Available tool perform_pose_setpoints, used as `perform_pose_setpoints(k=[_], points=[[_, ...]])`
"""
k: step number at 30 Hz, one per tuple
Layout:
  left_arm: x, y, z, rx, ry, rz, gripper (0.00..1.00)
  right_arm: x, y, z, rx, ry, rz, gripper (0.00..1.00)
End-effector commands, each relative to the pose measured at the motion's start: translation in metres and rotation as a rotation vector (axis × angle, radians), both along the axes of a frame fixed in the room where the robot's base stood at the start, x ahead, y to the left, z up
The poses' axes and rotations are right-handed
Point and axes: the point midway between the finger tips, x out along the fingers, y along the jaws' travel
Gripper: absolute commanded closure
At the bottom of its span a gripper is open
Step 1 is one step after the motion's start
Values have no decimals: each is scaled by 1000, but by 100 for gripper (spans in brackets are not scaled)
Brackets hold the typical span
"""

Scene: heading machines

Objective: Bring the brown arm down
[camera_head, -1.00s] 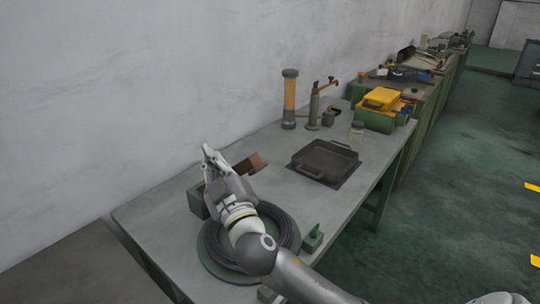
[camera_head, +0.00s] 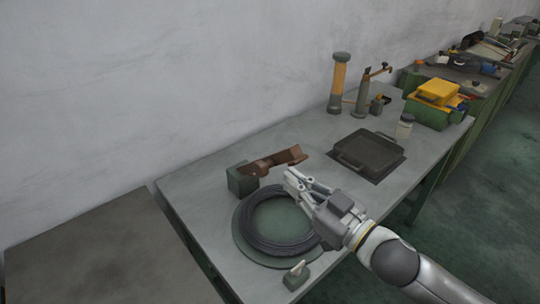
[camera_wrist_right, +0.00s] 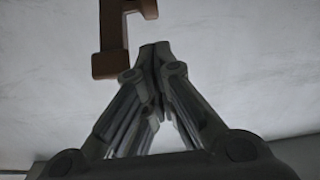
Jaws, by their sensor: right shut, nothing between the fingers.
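The brown arm (camera_head: 274,162) is fixed at a small green block (camera_head: 241,180) on the workbench. It reaches out from the block to the right, slightly rising in the head view, with a raised end piece. It also shows as a brown bracket at the top of the right wrist view (camera_wrist_right: 112,63). My right gripper (camera_head: 289,175) is shut and empty, its fingertips just below and in front of the arm's right end in the head view. In the wrist view the fingertips (camera_wrist_right: 155,47) point beside the bracket, apart from it in the picture. My left gripper is not in view.
A dark cable coil (camera_head: 252,238) lies on the bench (camera_head: 205,190) under my gripper. A small green block with a light lever (camera_head: 297,275) is at the front edge. A black tray (camera_head: 368,152), an orange cylinder (camera_head: 338,82) and a yellow box (camera_head: 437,90) stand farther back.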

Motion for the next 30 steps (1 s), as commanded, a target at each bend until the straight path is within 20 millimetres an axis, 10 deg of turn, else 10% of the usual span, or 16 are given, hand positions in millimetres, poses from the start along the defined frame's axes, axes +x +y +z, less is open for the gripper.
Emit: perform_pose_setpoints(k=[30], points=[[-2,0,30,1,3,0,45,77,60,7,-2,-2,-2,100]])
